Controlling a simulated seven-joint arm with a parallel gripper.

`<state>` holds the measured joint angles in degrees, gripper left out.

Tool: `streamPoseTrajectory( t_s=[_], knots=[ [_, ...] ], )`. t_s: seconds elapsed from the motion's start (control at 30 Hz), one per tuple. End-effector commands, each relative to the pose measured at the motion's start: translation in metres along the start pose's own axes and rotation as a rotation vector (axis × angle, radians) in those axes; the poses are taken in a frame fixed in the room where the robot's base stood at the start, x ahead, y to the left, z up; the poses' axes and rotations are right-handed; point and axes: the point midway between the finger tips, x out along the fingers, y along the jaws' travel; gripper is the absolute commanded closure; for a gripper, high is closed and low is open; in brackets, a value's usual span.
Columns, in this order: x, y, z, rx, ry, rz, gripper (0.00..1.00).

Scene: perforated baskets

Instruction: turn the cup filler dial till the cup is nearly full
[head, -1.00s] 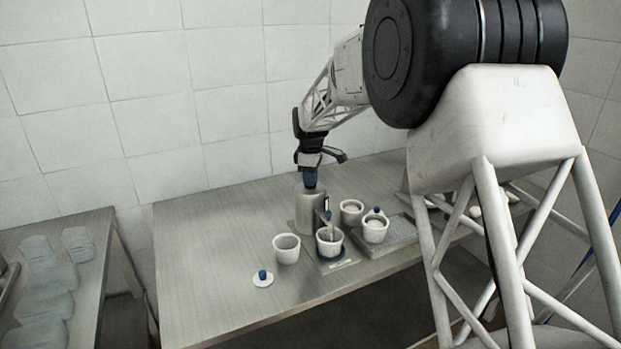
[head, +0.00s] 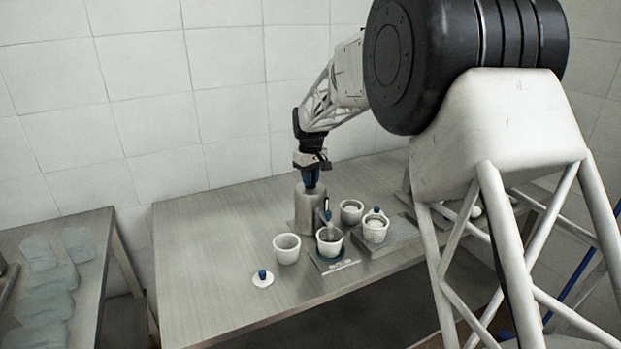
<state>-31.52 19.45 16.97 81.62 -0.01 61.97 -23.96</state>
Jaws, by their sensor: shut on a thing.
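The cup filler (head: 305,212) is a grey metal cylinder standing on the table, with a spout at its front. My gripper (head: 309,185) points down over its top and is shut on the blue dial there; the fingers hide most of the dial.
An empty-looking white cup (head: 286,250) stands to the left, with a blue-knobbed lid (head: 262,278) in front of it. Other cups (head: 351,212) stand to the right, one lidded (head: 375,226), by a perforated tray (head: 405,231). The table's left half is clear. Translucent bags (head: 42,300) lie on a side table.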

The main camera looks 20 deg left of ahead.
Motion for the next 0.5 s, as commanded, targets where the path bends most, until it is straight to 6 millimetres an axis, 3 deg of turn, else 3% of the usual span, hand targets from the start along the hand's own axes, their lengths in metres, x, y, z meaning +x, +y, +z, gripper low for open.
streamPoseTrajectory(
  t_s=[0.4,0.43,0.5],
  knots=[
    [0.0009,-0.0003,-0.0004,0.009,0.000,0.000,1.00],
    [0.0009,-0.0003,-0.0004,0.009,0.000,0.000,0.80],
    [0.0010,-0.0003,-0.0003,0.009,0.000,0.000,0.69]
  ],
)
